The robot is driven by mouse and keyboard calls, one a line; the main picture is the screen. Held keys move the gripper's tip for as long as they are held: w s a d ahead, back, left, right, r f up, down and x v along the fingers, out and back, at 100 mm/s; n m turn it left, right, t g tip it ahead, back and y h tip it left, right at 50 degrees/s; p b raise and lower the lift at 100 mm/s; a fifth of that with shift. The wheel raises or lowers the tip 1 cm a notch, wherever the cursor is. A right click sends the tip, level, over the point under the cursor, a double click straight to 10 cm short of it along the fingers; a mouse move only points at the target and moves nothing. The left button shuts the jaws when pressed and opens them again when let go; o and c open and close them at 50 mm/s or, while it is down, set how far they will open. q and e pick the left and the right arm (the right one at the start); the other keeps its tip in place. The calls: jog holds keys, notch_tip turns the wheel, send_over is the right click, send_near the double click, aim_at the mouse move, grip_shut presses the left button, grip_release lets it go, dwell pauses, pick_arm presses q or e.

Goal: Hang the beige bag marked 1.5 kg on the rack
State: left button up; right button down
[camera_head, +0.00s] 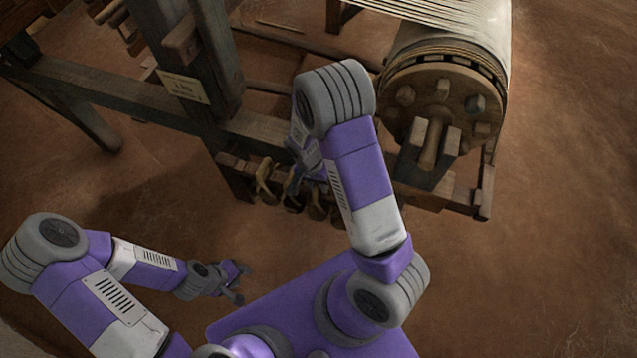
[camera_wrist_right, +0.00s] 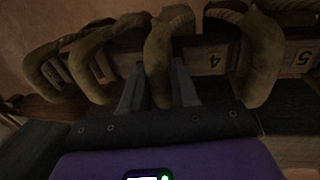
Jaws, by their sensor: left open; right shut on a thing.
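The rack is a wooden bar (camera_head: 233,163) low on the loom frame, with several dull beige looped bags (camera_head: 265,184) hanging along it. In the right wrist view its board (camera_wrist_right: 215,58) carries upside-down numbers 4 and 5. My right gripper (camera_head: 293,186) is at this row, partly hidden by its own arm. In the wrist view its fingers (camera_wrist_right: 158,92) are shut on one beige bag (camera_wrist_right: 160,62) between them. No weight mark is readable, and I cannot tell whether the bag rests on the rack. My left gripper (camera_head: 238,283) is open and empty, low and apart from the rack.
A dark wooden post (camera_head: 215,60) with a small sign (camera_head: 183,86) rises behind the rack. The large warp roller (camera_head: 440,100) with its toothed wooden end stands to the right. Neighbouring bags (camera_wrist_right: 262,60) hang close on both sides. The brown floor (camera_head: 150,190) at the left is clear.

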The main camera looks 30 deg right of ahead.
jog(key=shift+f, duration=0.2)
dwell(0.6)
jog(key=c, duration=0.8)
grip_release()
jog(key=shift+a, duration=0.1)
jog(key=r, duration=0.2)
jog(key=r+p, duration=0.1)
jog(key=r, duration=0.2)
jog(key=w+r+p, duration=0.1)
jog(key=r, duration=0.1)
jog(key=shift+a+r, duration=0.2)
jog(key=shift+a, duration=0.2)
